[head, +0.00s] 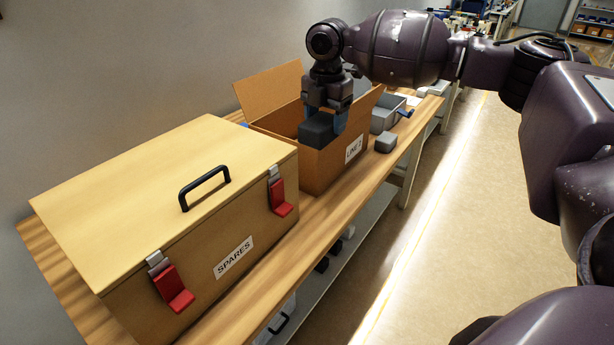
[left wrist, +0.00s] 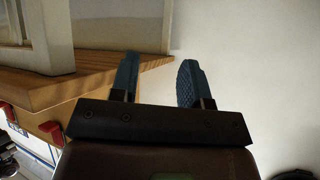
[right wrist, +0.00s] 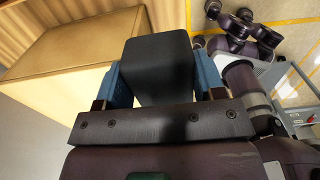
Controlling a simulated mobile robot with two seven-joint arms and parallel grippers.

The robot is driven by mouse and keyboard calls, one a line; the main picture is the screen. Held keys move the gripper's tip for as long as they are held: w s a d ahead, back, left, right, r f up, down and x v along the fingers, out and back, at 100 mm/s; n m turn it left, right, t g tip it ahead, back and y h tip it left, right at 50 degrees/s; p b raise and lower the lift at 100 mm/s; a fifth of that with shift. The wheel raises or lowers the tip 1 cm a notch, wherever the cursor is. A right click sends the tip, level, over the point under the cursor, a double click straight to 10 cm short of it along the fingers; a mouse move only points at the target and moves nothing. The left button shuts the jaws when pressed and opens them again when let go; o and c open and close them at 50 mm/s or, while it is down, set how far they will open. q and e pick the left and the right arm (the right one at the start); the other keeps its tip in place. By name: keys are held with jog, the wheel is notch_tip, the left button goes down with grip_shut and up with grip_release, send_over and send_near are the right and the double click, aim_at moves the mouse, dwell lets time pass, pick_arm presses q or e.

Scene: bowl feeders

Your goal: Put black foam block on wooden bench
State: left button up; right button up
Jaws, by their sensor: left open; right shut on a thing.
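The black foam block (head: 318,130) is held in my right gripper (head: 326,125), over the open cardboard box marked "LINE 2" in the head view. In the right wrist view the block (right wrist: 157,70) sits between the two blue fingers, which are shut on it. The wooden bench (head: 322,218) runs diagonally through the head view, with a bare strip along its front edge. My left gripper (left wrist: 160,80) shows only in the left wrist view. It is open and empty, beside what looks like a wooden bench corner.
A closed chest (head: 160,180) marked "SPARES", with red latches and a black handle, fills the near bench. The "LINE 2" box (head: 325,170) has raised flaps. A small grey block (head: 385,142) and a grey bin (head: 384,120) stand beyond it.

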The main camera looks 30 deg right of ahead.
jog(key=b, duration=0.3)
send_over(322, 220)
notch_tip(322, 220, down, 21)
jog(key=shift+a+f, duration=0.1)
jog(key=shift+f, duration=0.1)
jog(key=shift+f+b, duration=0.45)
jog(key=shift+f, duration=2.1)
jog(key=shift+r, duration=0.1)
jog(key=o, duration=0.9)
jog(key=shift+o, duration=0.3)
